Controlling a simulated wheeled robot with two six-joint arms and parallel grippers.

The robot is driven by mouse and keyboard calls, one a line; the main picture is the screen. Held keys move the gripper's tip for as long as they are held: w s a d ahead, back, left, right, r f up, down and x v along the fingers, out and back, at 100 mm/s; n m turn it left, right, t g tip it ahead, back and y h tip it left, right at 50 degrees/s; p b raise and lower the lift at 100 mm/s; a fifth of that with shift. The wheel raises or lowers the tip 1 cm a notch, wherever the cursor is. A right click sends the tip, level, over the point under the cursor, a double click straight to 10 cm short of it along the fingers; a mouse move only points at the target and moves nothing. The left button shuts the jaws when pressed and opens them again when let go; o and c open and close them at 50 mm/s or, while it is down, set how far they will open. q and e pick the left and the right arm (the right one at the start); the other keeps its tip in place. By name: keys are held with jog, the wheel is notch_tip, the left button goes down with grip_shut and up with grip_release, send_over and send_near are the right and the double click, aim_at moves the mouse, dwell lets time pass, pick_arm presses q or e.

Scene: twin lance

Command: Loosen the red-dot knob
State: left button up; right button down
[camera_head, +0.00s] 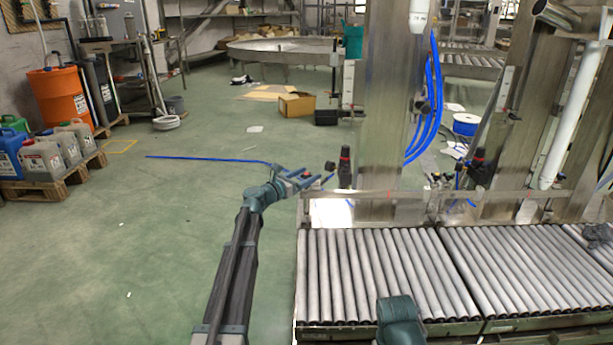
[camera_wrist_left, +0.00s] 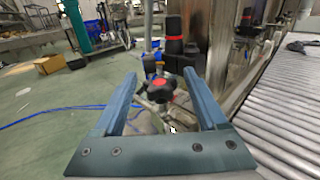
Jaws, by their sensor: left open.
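The red-dot knob (camera_wrist_left: 161,91) is a black lobed knob with a red centre. In the left wrist view it appears in the gap between the fingers of my left gripper (camera_wrist_left: 160,76), with space on both sides. The gripper is open and empty, and I see no contact with the knob. In the head view my left gripper (camera_head: 312,178) is beside the metal frame at the left end of the rollers. The knob is too small to make out surely there. My right gripper is not in view.
A black post with a red band (camera_wrist_left: 174,28) stands just beyond the knob; it also shows in the head view (camera_head: 345,153). A roller conveyor (camera_head: 375,275) lies to the right. A blue hose (camera_head: 205,158) lies on the floor. The green floor at left is mostly clear.

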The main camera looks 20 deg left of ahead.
pick_arm(q)
jog(key=shift+c, duration=0.2)
grip_shut()
jog(key=shift+d+n+t+y, duration=0.1)
jog(key=shift+n+t+y, duration=0.2)
jog(key=shift+y, duration=0.1)
jog(key=shift+s+n+t+y, duration=0.1)
jog(key=shift+n+t+y, duration=0.2)
jog(key=shift+n+y, duration=0.3)
jog(key=n+t+y, duration=0.1)
jog(key=n+y, duration=0.2)
jog(key=y, duration=0.2)
jog(key=shift+d, duration=0.1)
jog(key=n+y, duration=0.3)
jog(key=y, duration=0.2)
jog(key=shift+n+g+y, duration=0.8)
jog(key=shift+n+y, duration=0.5)
jog(key=shift+y, duration=0.6)
jog(key=shift+a, duration=0.2)
